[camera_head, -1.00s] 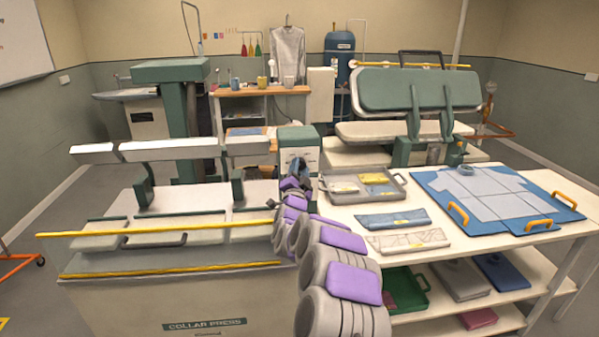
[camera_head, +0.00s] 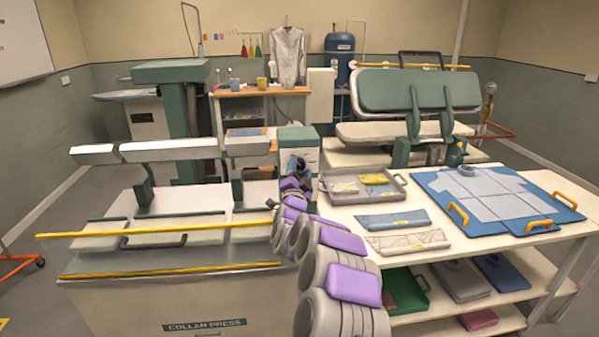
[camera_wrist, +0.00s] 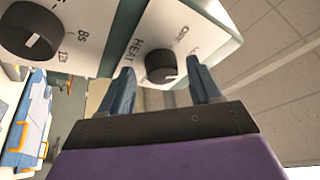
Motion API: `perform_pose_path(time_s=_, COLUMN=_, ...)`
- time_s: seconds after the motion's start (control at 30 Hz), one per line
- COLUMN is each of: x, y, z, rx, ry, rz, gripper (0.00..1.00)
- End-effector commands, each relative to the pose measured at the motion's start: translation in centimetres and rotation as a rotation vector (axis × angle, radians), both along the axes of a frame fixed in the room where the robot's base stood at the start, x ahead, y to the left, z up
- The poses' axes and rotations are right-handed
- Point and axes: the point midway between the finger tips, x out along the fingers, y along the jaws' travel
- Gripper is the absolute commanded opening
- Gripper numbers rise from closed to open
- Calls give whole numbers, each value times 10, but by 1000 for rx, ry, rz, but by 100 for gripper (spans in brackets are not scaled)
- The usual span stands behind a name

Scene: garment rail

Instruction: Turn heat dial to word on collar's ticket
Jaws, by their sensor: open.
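The heat dial (camera_wrist: 156,62) is a dark round knob with a pale pointer mark on a white panel marked HEAT, in the wrist view. My gripper (camera_wrist: 161,69) is open, its two blue fingers on either side of the dial; I cannot tell whether they touch it. The other words around the dial are partly cut off and hard to read. In the head view the control box (camera_head: 299,140) is green and white, and my gripper is at its front, mostly hidden by my arm. A blue collar (camera_head: 393,220) and a pale patterned collar (camera_head: 408,241) lie on the table; ticket words are unreadable.
A second dark dial (camera_wrist: 30,31) is on the panel at the wrist view's left. The collar press (camera_head: 190,290) stands left of my arm. A grey tray (camera_head: 396,181) with folded pieces and a blue board (camera_head: 436,183) with orange handles are on the table (camera_head: 345,211).

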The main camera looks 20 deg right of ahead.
Motion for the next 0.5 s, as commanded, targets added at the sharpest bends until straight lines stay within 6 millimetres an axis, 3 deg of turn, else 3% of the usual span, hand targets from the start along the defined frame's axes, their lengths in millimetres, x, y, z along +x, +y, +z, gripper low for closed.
perform_pose_path(time_s=0.27, x=-6, y=3, z=-1, rx=-1, ry=-1, rz=0, gripper=64)
perform_pose_path(time_s=0.5, x=-27, y=17, z=-8, rx=1, ry=-2, rz=0, gripper=64)
